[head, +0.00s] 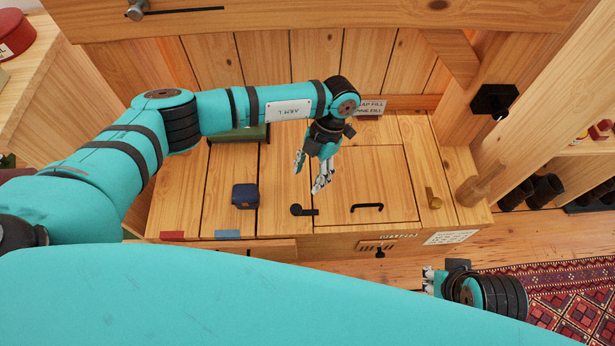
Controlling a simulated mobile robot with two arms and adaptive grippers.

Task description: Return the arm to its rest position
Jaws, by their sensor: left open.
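My left arm comes in from the left and reaches over the wooden bench top (175,205). Its gripper (308,181) hangs downward with the fingers apart and nothing between them. It is above the bench, up and left of a black handle on a square panel. My right gripper (430,281) shows small at the lower right, past the bench's front edge. Its fingers are partly hidden and too small to read.
A dark blue box (245,196) and a black latch (304,211) are on the bench left of the panel handle (367,207). A green object (240,134) lies behind, partly under my left arm. A brass piece (433,198) is at the right. A patterned rug (575,300) covers the floor.

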